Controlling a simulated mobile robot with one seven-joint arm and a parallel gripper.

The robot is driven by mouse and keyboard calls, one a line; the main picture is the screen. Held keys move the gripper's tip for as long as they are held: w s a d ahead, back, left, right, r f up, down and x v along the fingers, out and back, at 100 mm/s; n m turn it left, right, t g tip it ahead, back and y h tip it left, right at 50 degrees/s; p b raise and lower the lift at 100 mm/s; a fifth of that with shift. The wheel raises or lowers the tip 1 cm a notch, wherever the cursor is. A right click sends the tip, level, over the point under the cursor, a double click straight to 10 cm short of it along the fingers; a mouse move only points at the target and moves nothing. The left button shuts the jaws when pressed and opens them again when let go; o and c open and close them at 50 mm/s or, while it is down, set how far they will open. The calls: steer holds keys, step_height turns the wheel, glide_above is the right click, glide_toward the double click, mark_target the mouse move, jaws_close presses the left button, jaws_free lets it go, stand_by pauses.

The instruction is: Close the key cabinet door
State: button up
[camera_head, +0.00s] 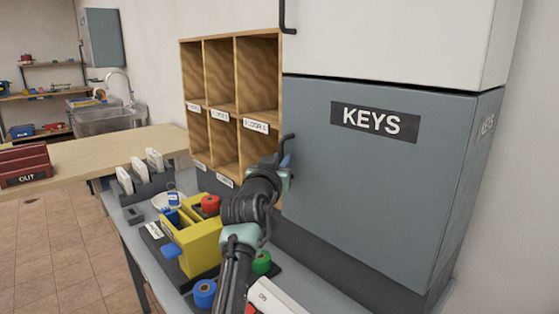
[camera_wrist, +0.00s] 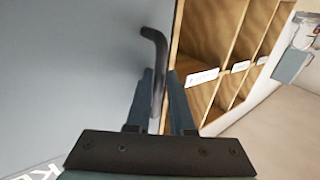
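The key cabinet door (camera_head: 365,185) is a large grey panel with a black KEYS label at the right in the head view. Its face looks about level with the cabinet front; I cannot tell if a small gap stays. Its dark bent handle (camera_head: 288,143) is at the left edge, beside the wooden pigeonholes. My gripper (camera_head: 284,165) is at this handle.
Wooden pigeonholes (camera_head: 215,75) stand just left of the door. A white upper cabinet (camera_head: 385,40) with its own handle is above. Under my arm, the counter holds a yellow box (camera_head: 193,243), a red-topped item (camera_head: 210,205), blue and green spools and white cards.

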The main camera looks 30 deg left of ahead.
steer(key=shift+w+d+r, duration=0.1)
steer(key=shift+d+r, duration=0.3)
steer(key=v, duration=1.3)
steer(key=shift+a+f+p, duration=0.4)
steer(key=shift+f, duration=0.05)
